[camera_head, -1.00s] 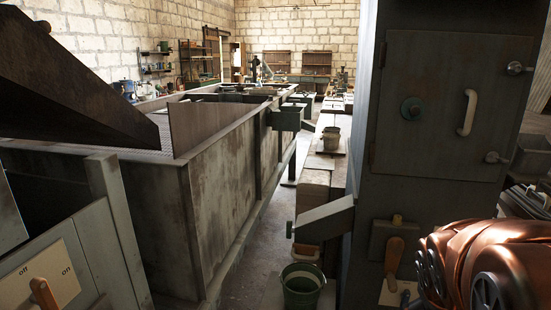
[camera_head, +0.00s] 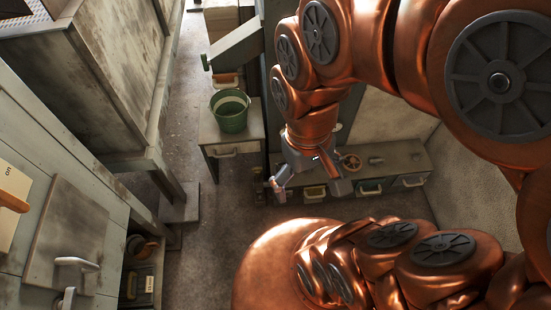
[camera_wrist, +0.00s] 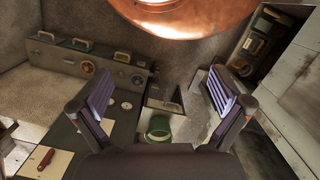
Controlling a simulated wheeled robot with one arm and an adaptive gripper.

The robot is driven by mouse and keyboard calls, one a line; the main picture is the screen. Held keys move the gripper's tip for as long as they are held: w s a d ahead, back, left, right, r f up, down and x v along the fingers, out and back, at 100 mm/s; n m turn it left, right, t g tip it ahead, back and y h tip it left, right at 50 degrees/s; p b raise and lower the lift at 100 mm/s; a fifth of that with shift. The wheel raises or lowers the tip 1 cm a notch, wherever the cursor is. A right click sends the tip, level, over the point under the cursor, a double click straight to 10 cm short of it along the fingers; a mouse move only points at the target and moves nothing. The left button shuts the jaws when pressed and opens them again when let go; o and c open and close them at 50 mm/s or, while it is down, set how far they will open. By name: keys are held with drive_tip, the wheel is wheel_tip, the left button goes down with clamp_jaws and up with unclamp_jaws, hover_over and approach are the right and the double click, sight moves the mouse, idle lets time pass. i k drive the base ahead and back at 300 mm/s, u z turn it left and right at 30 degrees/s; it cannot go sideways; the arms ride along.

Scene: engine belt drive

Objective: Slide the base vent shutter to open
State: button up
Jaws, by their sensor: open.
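My gripper (camera_wrist: 160,92) is open and empty, its two ribbed fingers spread wide in the wrist view. In the head view my gripper (camera_head: 308,182) hangs pointing down in front of a low grey unit (camera_head: 390,158) with a row of handles. The same unit (camera_wrist: 65,62) shows at the left in the wrist view, with a round handwheel (camera_wrist: 88,66) on it. I cannot tell which part is the base vent shutter. No finger visibly touches anything.
A green bucket (camera_head: 230,110) stands on a small bench (camera_head: 215,138); the bucket (camera_wrist: 159,127) also shows in the wrist view. A grey cabinet (camera_head: 60,205) with an open lower bay (camera_head: 142,268) is at the left. Floor (camera_head: 200,255) between them is clear.

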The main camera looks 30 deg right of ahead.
sight(288, 194)
drive_tip(key=z, duration=1.55)
drive_tip(key=k, duration=1.2)
drive_tip(key=u, duration=2.1)
drive_tip(key=i, duration=0.5)
drive_tip(key=z, duration=0.05)
